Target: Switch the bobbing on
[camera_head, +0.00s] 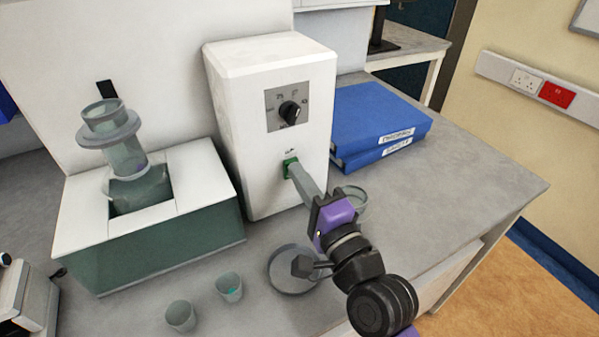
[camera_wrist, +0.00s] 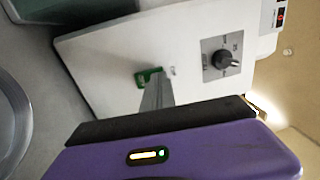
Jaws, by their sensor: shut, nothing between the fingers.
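The white control box (camera_head: 232,110) of the apparatus stands upright behind the bench's middle. A green switch (camera_head: 289,160) is low on its front face, and a black dial (camera_head: 289,111) on a grey plate is above it. My gripper (camera_head: 294,172) is shut and empty, with its fingertips at the switch, covering part of it. In the wrist view the fingertips (camera_wrist: 154,84) overlap the green switch (camera_wrist: 143,76); I cannot tell whether they touch it. The switch's position is hard to make out. The dial (camera_wrist: 222,59) also shows there.
Left of the box is a green-sided bath (camera_head: 170,252) with a glass tube assembly (camera_head: 125,155). Small beakers (camera_head: 181,316) (camera_head: 229,287) and a round dish (camera_head: 283,281) are in front. Another beaker (camera_head: 358,202) stands beside my gripper. Blue binders (camera_head: 375,120) lie at right; bench space there is clear.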

